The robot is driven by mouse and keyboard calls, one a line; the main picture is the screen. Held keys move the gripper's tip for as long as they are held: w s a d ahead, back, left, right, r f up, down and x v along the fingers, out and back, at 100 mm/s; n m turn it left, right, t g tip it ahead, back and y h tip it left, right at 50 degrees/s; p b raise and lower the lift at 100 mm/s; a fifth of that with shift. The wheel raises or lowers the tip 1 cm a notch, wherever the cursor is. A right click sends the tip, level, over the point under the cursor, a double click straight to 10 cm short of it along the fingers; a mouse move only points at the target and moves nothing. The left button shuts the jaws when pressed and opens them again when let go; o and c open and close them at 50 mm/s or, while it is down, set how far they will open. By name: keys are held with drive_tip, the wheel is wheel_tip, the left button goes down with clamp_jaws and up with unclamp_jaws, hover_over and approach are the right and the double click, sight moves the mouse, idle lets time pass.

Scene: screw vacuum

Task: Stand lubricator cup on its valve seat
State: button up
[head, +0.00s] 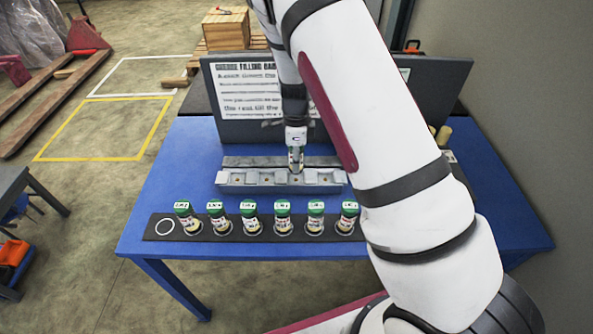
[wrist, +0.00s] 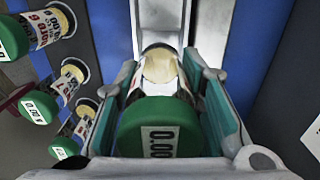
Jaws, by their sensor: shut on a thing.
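My gripper (head: 296,146) is shut on a green-capped lubricator cup (head: 296,158), over the right-centre part of the grey metal block (head: 235,180) on the blue table. In the wrist view the cup's green cap (wrist: 160,127) sits between the two fingers (wrist: 163,88), and its pale yellow lower end points away toward the block's channel. The cup looks roughly upright in the head view. The block's top has several square valve seats; the one under the cup is hidden. I cannot tell whether the cup touches the block.
Several green-capped cups (head: 216,215) stand on a black strip (head: 155,228) at the table's front. A dark board with a printed sheet (head: 240,92) stands behind the block. The blue table (head: 165,182) is clear at left.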

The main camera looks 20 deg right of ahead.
drive_tip(key=shift+f, duration=2.35)
drive_tip(key=shift+f, duration=0.2)
drive_tip(key=o, duration=1.2)
drive_tip(key=shift+r, duration=0.2)
